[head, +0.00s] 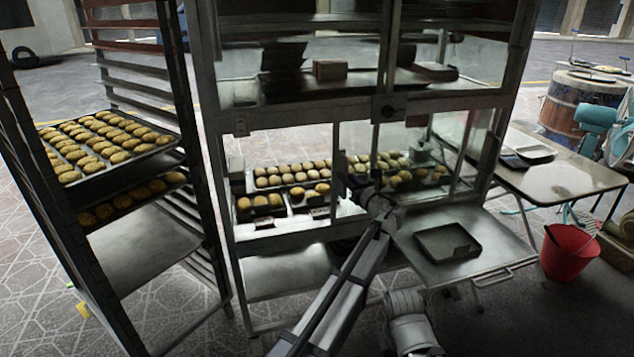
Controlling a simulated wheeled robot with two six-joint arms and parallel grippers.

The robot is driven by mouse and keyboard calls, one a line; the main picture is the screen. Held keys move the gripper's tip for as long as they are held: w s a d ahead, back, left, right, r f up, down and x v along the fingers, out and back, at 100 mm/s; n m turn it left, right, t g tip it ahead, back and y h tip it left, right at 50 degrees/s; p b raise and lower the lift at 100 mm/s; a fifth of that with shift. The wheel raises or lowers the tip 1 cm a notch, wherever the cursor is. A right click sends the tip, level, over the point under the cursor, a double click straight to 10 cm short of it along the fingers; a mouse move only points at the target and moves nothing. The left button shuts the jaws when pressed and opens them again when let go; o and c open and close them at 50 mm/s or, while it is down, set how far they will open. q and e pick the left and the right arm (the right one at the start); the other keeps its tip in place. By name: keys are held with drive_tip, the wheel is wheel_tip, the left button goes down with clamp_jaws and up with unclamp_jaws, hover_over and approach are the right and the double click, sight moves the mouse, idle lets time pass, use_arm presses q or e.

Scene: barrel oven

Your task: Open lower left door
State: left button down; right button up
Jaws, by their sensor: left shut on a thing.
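The cabinet has a dark metal frame and glass doors. Its lower left door (283,150) is a clear pane in front of trays of buns. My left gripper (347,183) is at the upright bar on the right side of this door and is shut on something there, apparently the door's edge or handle. The dark wrist hides the exact contact. I cannot tell for certain how far the door stands from its frame. My right gripper is not in view.
A tall rack (187,130) with trays of buns (100,140) stands close on the left. A red bucket (568,252) and a brown table (570,178) stand further right.

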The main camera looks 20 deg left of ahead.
sight(359, 168)
use_arm(q)
drive_tip(key=w+d, duration=0.1)
drive_tip(key=d, duration=0.1)
drive_tip(key=w+d, duration=0.1)
drive_tip(key=d, duration=0.1)
drive_tip(key=w+d, duration=0.1)
drive_tip(key=d, duration=0.1)
drive_tip(key=shift+w, duration=0.35)
drive_tip(key=c, duration=0.9)
unclamp_jaws()
drive_tip(key=shift+o, duration=0.3)
drive_tip(key=shift+s, duration=0.1)
